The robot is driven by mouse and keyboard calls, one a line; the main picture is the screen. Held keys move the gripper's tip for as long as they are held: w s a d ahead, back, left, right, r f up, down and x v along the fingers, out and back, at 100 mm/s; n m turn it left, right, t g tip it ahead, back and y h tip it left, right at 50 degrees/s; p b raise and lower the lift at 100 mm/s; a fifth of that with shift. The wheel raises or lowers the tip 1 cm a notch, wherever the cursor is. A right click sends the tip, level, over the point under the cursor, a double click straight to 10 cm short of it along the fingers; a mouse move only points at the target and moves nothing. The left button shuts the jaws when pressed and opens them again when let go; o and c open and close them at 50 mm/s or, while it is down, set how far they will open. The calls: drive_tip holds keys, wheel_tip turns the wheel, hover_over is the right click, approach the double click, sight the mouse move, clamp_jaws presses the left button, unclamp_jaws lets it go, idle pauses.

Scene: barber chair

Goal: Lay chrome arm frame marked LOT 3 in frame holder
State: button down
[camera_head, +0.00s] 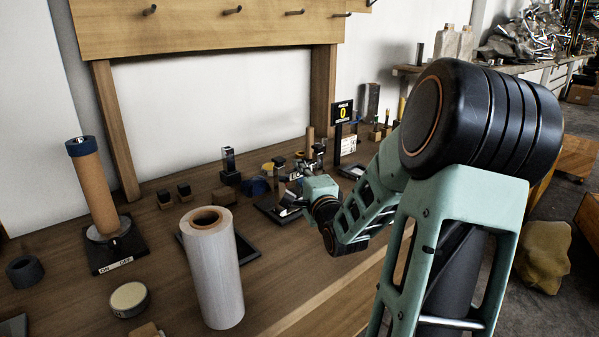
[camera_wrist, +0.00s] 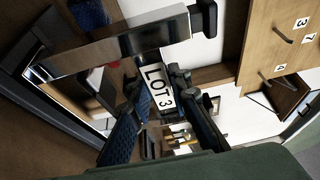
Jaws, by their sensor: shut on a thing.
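The chrome arm frame (camera_wrist: 120,52) shows in the wrist view as a shiny flat bar with a dark end block at upper right and more chrome edges at lower left. A white tag (camera_wrist: 158,88) reading LOT 3 shows close to my fingers. My gripper (camera_wrist: 165,115) has blue textured pads and is shut on the frame. In the head view my gripper (camera_head: 293,203) is low over the bench, partly hidden by my wrist, with shiny metal by it. I cannot tell the frame holder for certain in either view.
On the wooden bench (camera_head: 60,262) stand a white roll (camera_head: 214,270), a brown cylinder with a blue cap (camera_head: 93,190), a round tin (camera_head: 129,298) and a dark ring (camera_head: 25,271). Small dark blocks (camera_head: 174,195) and a display showing 0 (camera_head: 343,112) stand further back.

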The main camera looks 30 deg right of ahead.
drive_tip(key=shift+r, duration=0.1)
idle(0.3)
drive_tip(key=c, duration=1.8)
unclamp_jaws()
drive_tip(key=shift+o, duration=0.4)
drive_tip(key=shift+f, duration=0.2)
drive_tip(key=v, duration=0.7)
drive_tip(key=shift+s, duration=0.25)
drive_tip(key=shift+r, duration=0.2)
